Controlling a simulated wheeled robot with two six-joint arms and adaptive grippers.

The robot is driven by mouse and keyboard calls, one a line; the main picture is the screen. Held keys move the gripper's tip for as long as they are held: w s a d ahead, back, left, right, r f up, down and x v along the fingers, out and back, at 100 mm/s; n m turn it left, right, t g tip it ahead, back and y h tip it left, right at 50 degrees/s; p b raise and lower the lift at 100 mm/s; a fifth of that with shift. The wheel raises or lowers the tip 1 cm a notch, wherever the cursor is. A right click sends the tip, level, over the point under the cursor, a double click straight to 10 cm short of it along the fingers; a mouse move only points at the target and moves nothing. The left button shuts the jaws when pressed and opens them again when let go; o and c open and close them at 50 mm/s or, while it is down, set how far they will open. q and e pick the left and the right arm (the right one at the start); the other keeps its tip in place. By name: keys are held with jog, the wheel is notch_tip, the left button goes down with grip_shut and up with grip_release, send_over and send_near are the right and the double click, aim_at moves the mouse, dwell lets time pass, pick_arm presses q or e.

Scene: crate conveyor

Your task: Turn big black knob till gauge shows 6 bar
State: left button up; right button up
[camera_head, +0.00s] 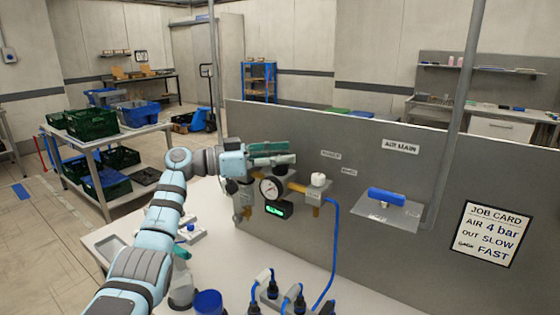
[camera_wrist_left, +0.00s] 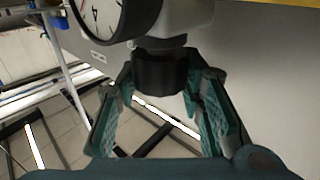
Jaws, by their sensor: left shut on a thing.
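The big black knob (camera_wrist_left: 160,72) hangs under a grey regulator body in the left wrist view. My left gripper (camera_head: 285,153) is at the top of the air unit in the head view, with its green-padded fingers closed. In the left wrist view, the fingers of my left gripper (camera_wrist_left: 160,100) stand on both sides of the knob and are shut on it. In the left wrist view the gauge (camera_wrist_left: 112,15) is cut off. My right gripper is not in view.
A grey panel (camera_head: 360,160) stands behind the air unit. A green-lit display (camera_head: 279,209) sits under the gauge. A blue hose (camera_head: 334,245) runs down to fittings on the white bench. A blue-handled item (camera_head: 387,196) sits at right.

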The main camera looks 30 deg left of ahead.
pick_arm(q)
jog(key=shift+f+g, duration=0.3)
jog(key=o, duration=1.2)
jog(key=shift+r, duration=0.1)
jog(key=v, duration=1.2)
jog(key=shift+w, duration=0.1)
